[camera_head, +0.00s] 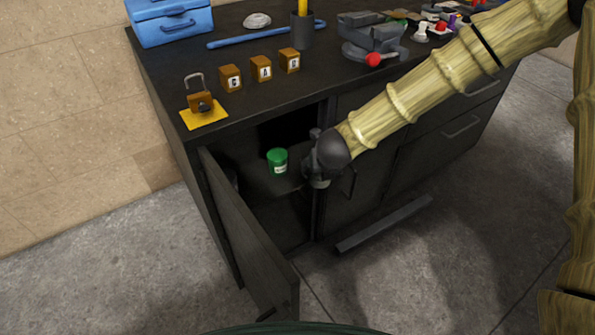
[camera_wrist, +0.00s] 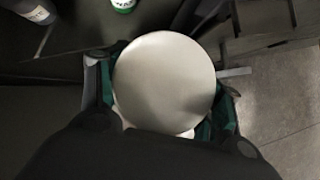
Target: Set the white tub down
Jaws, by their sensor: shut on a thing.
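The white tub (camera_wrist: 165,75) shows from above in the wrist view as a pale round lid. My gripper (camera_wrist: 165,108) is shut on it, with a green-lined finger on each side. In the head view my gripper (camera_head: 319,172) is at the right side of the open cabinet doorway, and the tub cannot be made out there. A green tin (camera_head: 277,161) stands upright on the cabinet shelf (camera_head: 262,182), left of my gripper. What lies directly under the tub is hidden, so I cannot tell whether it touches anything.
The open cabinet door (camera_head: 245,240) swings out at the left. A dark bottle (camera_wrist: 32,10) shows at the wrist view's upper left. The bench top (camera_head: 330,75) holds a padlock (camera_head: 201,103) on a yellow square, lettered blocks (camera_head: 261,69), a vise (camera_head: 371,40) and a blue toolbox (camera_head: 170,20).

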